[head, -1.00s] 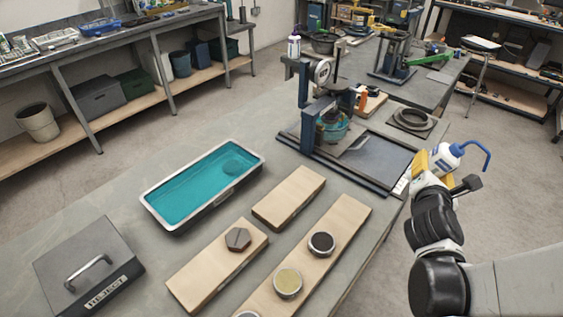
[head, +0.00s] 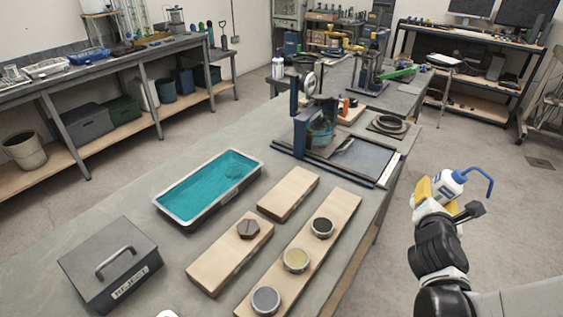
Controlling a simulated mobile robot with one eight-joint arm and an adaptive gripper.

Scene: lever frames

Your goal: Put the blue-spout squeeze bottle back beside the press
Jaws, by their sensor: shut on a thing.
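The squeeze bottle (head: 449,184) is white with a blue cap and a bent blue spout pointing right. My gripper (head: 428,192), with yellow fingers, is shut on the bottle and holds it tilted, off the right side of the bench with floor behind it. The far finger's contact is partly hidden by the bottle. The press (head: 301,118) stands on the bench to the left of my gripper, a blue frame with a round gauge on top and a dark base plate (head: 362,157). The bottle is apart from the press.
A teal-filled tray (head: 176,216), wooden boards (head: 289,194) with round pieces, and a grey box marked REJECT (head: 96,285) lie on the bench (head: 345,213).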

